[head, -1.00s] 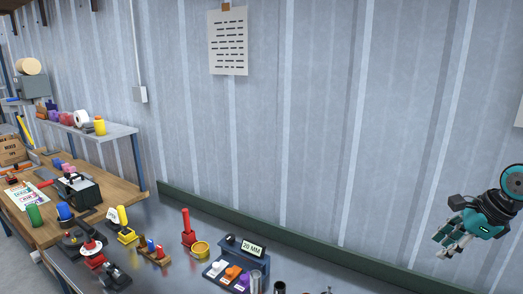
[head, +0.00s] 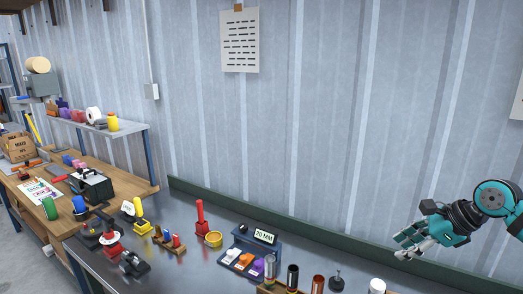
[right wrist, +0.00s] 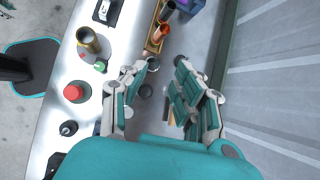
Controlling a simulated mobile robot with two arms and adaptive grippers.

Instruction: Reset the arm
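My right gripper (head: 404,246) is at the right side of the head view, above the back part of the grey bench (head: 200,270). It is teal with pale fingertips. In the right wrist view my right gripper (right wrist: 162,68) has its two fingers spread apart, with nothing held between them. The bench top shows below the gap. My left gripper is not in the head view.
The bench carries a dark-blue stand (head: 250,251) with a "20 MM" sign (head: 265,236), a red upright part (head: 200,217), a yellow cup (head: 214,240), and metal tubes (head: 292,277). A corrugated wall (head: 330,120) stands behind. A wooden table (head: 110,190) is at left.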

